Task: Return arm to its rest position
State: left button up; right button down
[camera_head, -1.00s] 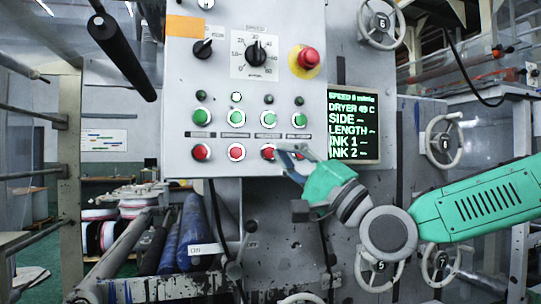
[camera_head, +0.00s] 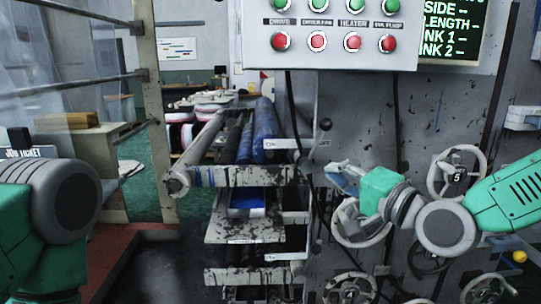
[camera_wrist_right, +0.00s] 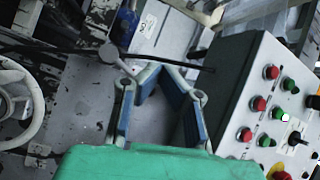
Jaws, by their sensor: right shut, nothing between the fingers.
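My right gripper (camera_head: 336,174) is shut and empty, in front of the grey machine face (camera_head: 370,120). It hangs below the control panel (camera_head: 340,57), clear of its buttons, and points left. My green right arm (camera_head: 510,195) comes in from the right edge. In the right wrist view the gripper's blue-padded fingers (camera_wrist_right: 160,70) show above the green housing, with nothing held. The panel (camera_wrist_right: 240,95) with red and green buttons is to their right. My left arm (camera_head: 45,205) shows at the left edge; its gripper is out of view.
Handwheels (camera_head: 457,172) stand out from the machine behind and around my right gripper. Rollers (camera_head: 240,140) and a metal shelf (camera_head: 250,228) jut out to its left. A dark screen (camera_head: 450,35) is above. Green floor is open at the left.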

jog(key=s+d+f+n+g+h, duration=0.15)
jog(key=s+f, duration=0.25)
jog(key=f, duration=0.6)
jog(key=s+f+n+g+h, duration=0.1)
jog(key=s+f+g+h, duration=0.3)
jog(key=f, duration=0.6)
jog(key=s+d+f+n+g+y, duration=0.15)
jog(key=s+f, duration=0.35)
jog(key=f, duration=0.5)
jog(key=s+d+f+n+g+h, duration=0.1)
jog(key=s+d+f+g+h, duration=0.1)
jog(key=s+d+f, duration=0.2)
jog(key=s+d+f+n+g+h, duration=0.2)
jog(key=s+f, duration=0.4)
jog(key=s, duration=0.5)
jog(key=s+d+f+n+g+h, duration=0.1)
jog(key=s+d+f+g+h, duration=0.1)
jog(key=s+d, duration=0.4)
notch_tip(320, 180, down, 3)
jog(key=shift+s+d+r+n+g+h+b, duration=0.15)
jog(key=shift+s+n+g+h+b, duration=0.2)
jog(key=shift+s+g, duration=0.65)
